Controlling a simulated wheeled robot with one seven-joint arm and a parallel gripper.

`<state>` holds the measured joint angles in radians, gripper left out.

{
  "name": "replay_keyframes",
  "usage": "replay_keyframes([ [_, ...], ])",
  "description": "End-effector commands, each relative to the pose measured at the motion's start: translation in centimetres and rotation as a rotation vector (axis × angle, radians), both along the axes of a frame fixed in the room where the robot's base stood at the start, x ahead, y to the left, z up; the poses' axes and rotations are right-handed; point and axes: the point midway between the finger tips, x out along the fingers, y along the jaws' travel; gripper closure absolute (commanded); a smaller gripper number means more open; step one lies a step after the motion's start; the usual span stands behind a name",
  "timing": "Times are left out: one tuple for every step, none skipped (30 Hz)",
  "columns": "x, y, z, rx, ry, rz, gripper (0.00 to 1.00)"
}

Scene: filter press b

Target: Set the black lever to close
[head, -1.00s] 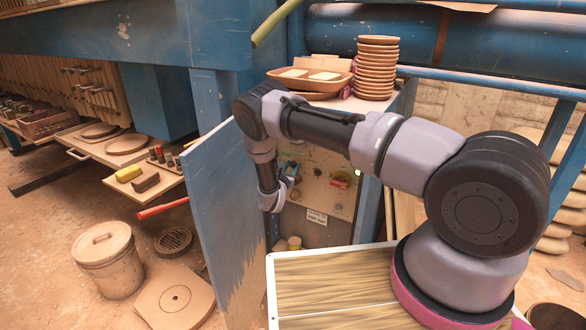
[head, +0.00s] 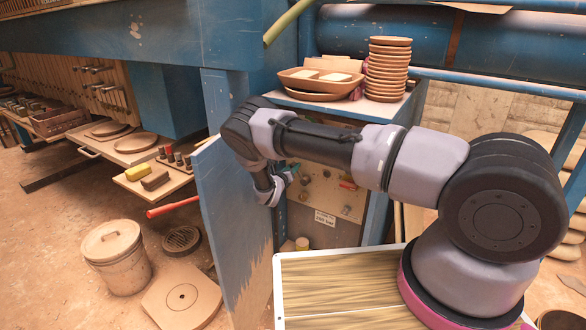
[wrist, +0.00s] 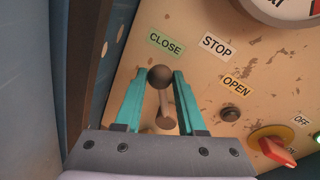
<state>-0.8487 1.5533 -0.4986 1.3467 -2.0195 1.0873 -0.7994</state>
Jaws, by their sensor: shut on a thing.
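The black lever (wrist: 160,78) has a dark ball knob and a short brownish shaft. It stands on the tan control panel in the wrist view, with its knob pointing up towards the CLOSE label (wrist: 165,43). The STOP label (wrist: 216,46) and OPEN label (wrist: 236,86) are to its right. My gripper (wrist: 158,74) has its teal fingers on either side of the knob, shut on the lever. In the head view my gripper (head: 286,180) is at the left part of the panel; the lever is too small to make out there.
The open blue door (head: 232,225) stands close left of my gripper. On the panel are a dark button (wrist: 230,113), a red-and-yellow rotary switch (wrist: 274,146) and a gauge (wrist: 290,8). Stacked dishes (head: 387,70) and a tray (head: 318,82) sit on the cabinet above my arm.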

Motion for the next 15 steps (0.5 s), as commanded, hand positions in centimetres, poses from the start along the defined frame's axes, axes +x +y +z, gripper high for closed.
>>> replay_keyframes([
  [0.02, 0.10, 0.02, -0.002, 0.002, 0.001, 1.00],
  [0.02, 0.11, 0.01, -0.003, 0.002, 0.001, 1.00],
  [0.02, 0.11, 0.00, -0.004, 0.002, 0.001, 1.00],
  [0.02, 0.11, 0.00, -0.005, 0.003, 0.002, 1.00],
  [0.02, 0.11, 0.00, -0.005, 0.003, 0.002, 1.00],
  [0.02, 0.11, 0.00, -0.005, 0.003, 0.002, 1.00],
  [0.02, 0.11, 0.00, -0.005, 0.003, 0.002, 1.00],
  [0.02, 0.11, 0.00, -0.005, 0.003, 0.002, 1.00],
  [0.02, 0.11, 0.00, -0.004, 0.002, 0.001, 1.00],
  [0.02, 0.11, 0.00, -0.004, 0.002, 0.001, 1.00],
  [0.02, 0.12, 0.00, -0.004, 0.002, 0.001, 1.00],
  [0.02, 0.11, 0.01, -0.004, 0.002, 0.001, 0.57],
  [0.02, 0.11, 0.00, -0.004, 0.002, 0.001, 0.46],
  [0.02, 0.11, 0.00, -0.004, 0.002, 0.001, 0.34],
  [0.02, 0.10, 0.00, -0.004, 0.002, 0.001, 0.31],
])
